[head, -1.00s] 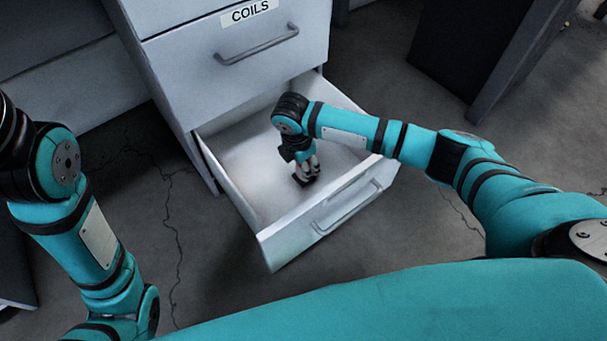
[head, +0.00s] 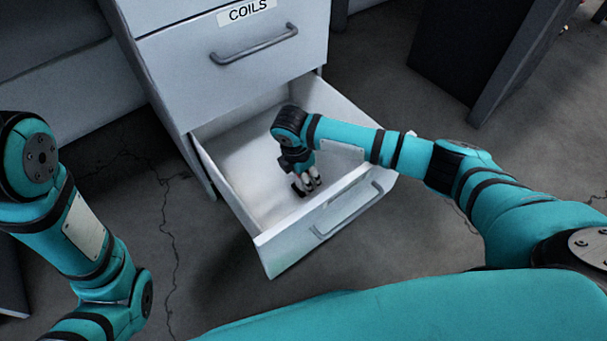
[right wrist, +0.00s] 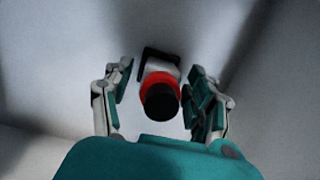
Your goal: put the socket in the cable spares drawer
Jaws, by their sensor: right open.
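The socket (right wrist: 160,90) is in the right wrist view, with a black round end, a red ring, a pale body and a dark square base. In the head view only a small dark part of it (head: 298,190) shows beside the fingers. My right gripper (right wrist: 160,100) is open, with a finger on each side of the socket and gaps between. In the head view this gripper (head: 309,182) reaches down inside the pulled-out lower drawer (head: 285,243). No label on this drawer is visible. My left arm shows at the left, but its gripper is out of view.
A closed drawer labelled COILS (head: 190,70) is directly above the open one. The open drawer looks otherwise empty. Dark furniture (head: 470,50) stands at the back right. Cracked grey floor surrounds the cabinet.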

